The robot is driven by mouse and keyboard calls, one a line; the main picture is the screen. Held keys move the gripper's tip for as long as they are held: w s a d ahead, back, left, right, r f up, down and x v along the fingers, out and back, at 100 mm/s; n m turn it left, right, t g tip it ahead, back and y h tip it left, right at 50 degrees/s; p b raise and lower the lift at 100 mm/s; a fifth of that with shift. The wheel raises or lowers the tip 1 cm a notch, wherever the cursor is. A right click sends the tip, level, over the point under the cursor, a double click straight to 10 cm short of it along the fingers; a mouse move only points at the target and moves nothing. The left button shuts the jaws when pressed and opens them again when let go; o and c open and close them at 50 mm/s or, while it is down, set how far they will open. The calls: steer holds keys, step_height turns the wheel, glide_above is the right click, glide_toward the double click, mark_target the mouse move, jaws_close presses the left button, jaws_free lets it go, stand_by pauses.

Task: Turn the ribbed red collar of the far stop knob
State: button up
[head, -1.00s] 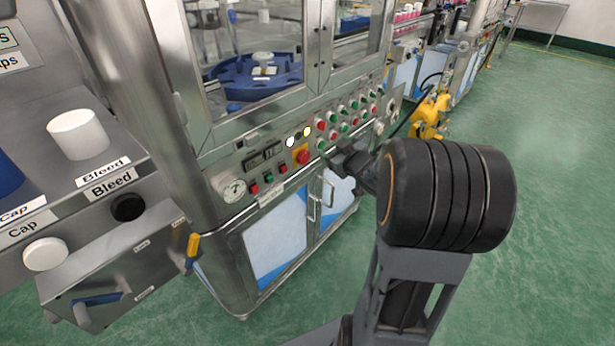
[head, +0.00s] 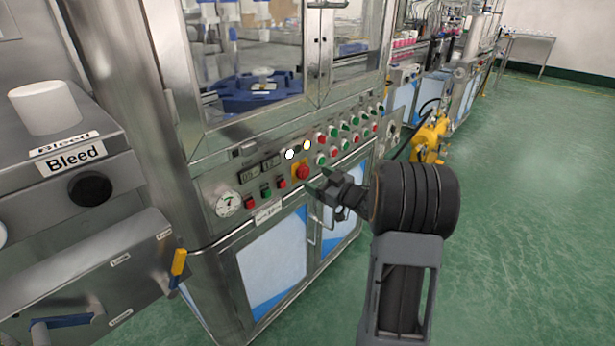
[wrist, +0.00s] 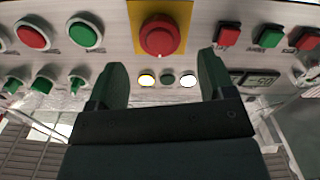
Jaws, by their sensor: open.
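The red stop knob (head: 302,171) sits on a yellow plate on the slanted control panel of the steel machine. It also shows in the wrist view (wrist: 161,35), at the top centre, as a round red head with a collar around it; I cannot make out the ribs. My gripper (head: 317,182) is just right of the knob in the head view. In the wrist view my gripper (wrist: 161,78) has its two dark fingers spread wide and empty. The knob lies beyond the fingertips, between their lines, and looks apart from them.
Red and green push buttons (wrist: 86,34) flank the knob, with green selector switches (wrist: 42,84) beside them. Indicator lamps (wrist: 167,80) and a digital display (wrist: 262,78) are close by. Green floor (head: 520,200) is open at right.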

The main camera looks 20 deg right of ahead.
mark_target(306, 173)
steer(key=shift+b+x, duration=0.3)
steer(key=shift+x, duration=2.2)
steer(key=shift+c, duration=0.4)
steer(key=c, duration=0.9)
steer(key=shift+o, duration=0.2)
